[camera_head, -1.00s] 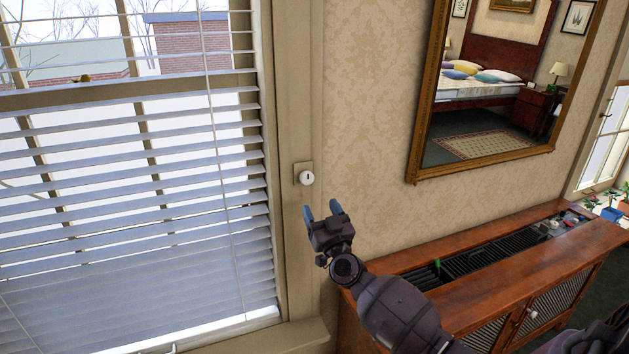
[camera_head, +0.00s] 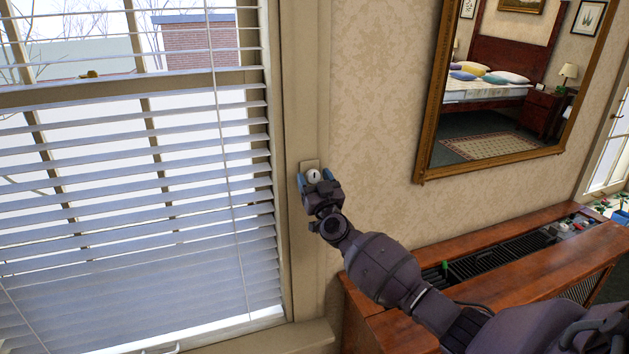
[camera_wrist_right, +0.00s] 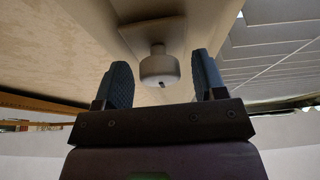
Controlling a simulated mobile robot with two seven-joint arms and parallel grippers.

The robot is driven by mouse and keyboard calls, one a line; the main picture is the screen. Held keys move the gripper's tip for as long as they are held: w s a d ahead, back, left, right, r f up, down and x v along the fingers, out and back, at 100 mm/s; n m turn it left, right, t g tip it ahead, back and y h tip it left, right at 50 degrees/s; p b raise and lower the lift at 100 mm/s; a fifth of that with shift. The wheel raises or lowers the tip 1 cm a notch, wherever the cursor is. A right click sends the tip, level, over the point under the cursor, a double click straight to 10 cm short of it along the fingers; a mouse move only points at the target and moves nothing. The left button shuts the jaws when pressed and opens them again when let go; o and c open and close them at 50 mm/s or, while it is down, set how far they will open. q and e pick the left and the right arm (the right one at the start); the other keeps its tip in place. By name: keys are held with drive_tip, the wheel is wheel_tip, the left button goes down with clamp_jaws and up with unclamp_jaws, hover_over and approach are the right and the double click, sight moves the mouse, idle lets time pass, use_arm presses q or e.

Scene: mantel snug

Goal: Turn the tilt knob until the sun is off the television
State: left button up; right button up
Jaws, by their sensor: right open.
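The tilt knob (camera_head: 313,176) is a small white round knob with a dark mark, on a beige plate (camera_head: 310,164) on the window frame. My right gripper (camera_head: 314,181) is open, with its blue fingertips on either side of the knob in the head view. In the right wrist view the knob (camera_wrist_right: 159,70) stands between and a little beyond the two fingers of the right gripper (camera_wrist_right: 162,80); I see gaps on both sides. The window blind (camera_head: 135,200) has white slats, tilted nearly shut low down and more open higher up. The television and my left gripper are not in view.
A gilt-framed mirror (camera_head: 433,110) hangs on the patterned wall and reflects a bed. A wooden cabinet (camera_head: 530,262) with a slotted top stands below it, under my right arm. The window sill (camera_head: 290,338) juts out below the knob.

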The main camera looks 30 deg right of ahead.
drive_tip(key=c, duration=0.9)
drive_tip(key=shift+r+p, duration=0.1)
drive_tip(key=shift+p, duration=0.2)
drive_tip(key=shift+m+h+p, duration=0.6)
drive_tip(key=shift+m+p, duration=0.3)
drive_tip(key=shift+m, duration=0.3)
drive_tip(key=shift+m+g+h+p, duration=0.3)
drive_tip(key=shift+m+h+p, duration=0.2)
drive_tip(key=shift+m+p, duration=0.45)
drive_tip(key=shift+m, duration=0.25)
drive_tip(key=o, duration=0.9)
